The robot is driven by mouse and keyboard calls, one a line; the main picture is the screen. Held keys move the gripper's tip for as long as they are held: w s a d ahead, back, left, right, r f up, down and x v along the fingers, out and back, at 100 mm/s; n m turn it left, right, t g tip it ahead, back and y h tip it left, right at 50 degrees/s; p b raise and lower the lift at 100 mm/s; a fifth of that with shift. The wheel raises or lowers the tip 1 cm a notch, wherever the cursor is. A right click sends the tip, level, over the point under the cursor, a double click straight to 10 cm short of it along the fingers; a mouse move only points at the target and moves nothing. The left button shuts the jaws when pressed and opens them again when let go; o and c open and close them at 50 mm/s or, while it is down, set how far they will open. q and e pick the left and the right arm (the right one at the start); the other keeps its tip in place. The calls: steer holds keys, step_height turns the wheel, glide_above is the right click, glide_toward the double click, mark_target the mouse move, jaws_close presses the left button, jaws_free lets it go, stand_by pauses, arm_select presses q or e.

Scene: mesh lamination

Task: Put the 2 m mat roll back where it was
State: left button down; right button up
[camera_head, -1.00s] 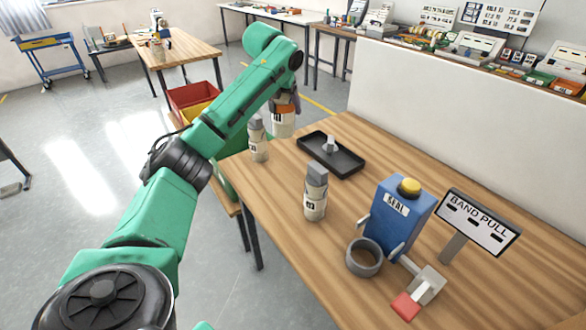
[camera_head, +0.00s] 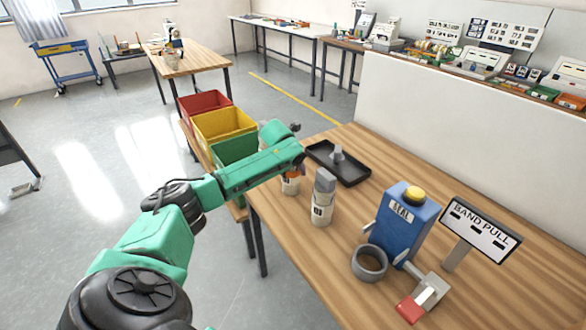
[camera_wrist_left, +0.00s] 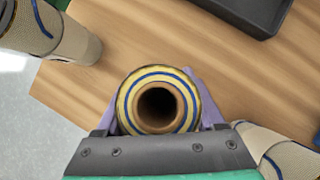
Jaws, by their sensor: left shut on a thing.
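My left gripper (camera_wrist_left: 160,112) is shut around a mat roll (camera_wrist_left: 186,102), seen end-on in the wrist view with yellow and blue rings around a hollow brown core. In the head view the lower part of this held roll (camera_head: 290,187) shows under my forearm, at or just above the table; contact cannot be told. My arm hides its upper part, and its label cannot be read. A second roll (camera_head: 321,212) with a grey top stands upright to its right. It also shows in the wrist view (camera_wrist_left: 290,160). A third roll (camera_wrist_left: 55,32) stands at upper left there, hidden in the head view.
The wooden table (camera_head: 300,250) also holds a black tray (camera_head: 352,175), a blue SEAL unit (camera_head: 398,225), a grey ring (camera_head: 369,263), a red-ended lever (camera_head: 411,309) and a BAND PULL sign (camera_head: 480,230). Red, yellow and green bins (camera_head: 222,122) stand beyond the left edge.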

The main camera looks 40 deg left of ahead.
arm_select(q)
jaws_free()
steer(key=v, duration=1.2)
steer(key=shift+b, duration=0.35)
arm_select(e)
steer(key=shift+s+d+f, duration=0.15)
steer(key=shift+d+f, duration=0.05)
steer(key=shift+f, duration=0.15)
